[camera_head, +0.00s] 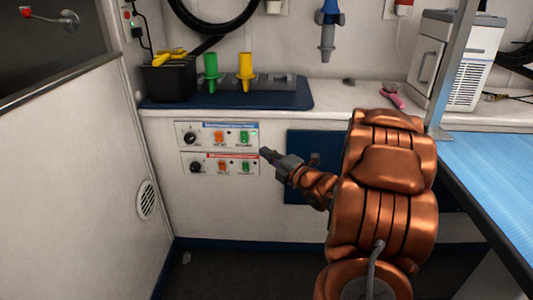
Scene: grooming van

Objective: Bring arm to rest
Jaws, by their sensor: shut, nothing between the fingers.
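My copper-coloured arm (388,190) reaches up from the bottom right of the head view and bends to the left. My gripper (268,154) is at its end, small and dark grey, with its fingers pointing left. It is shut and empty. In the picture the fingertips lie at the right edge of a white control panel (217,136) with knobs and orange and green switches. I cannot tell whether the fingertips touch the panel or are apart from it. A green lamp is lit on the upper panel. My arm hides part of a dark blue panel (303,190) behind it.
A counter (335,97) runs along the back with a dark blue mat, a green nozzle (211,71), a yellow nozzle (246,71), a black bin (169,79) and a pink brush (392,95). A blue-topped table (495,170) with a metal post stands right. Floor shows below the panels.

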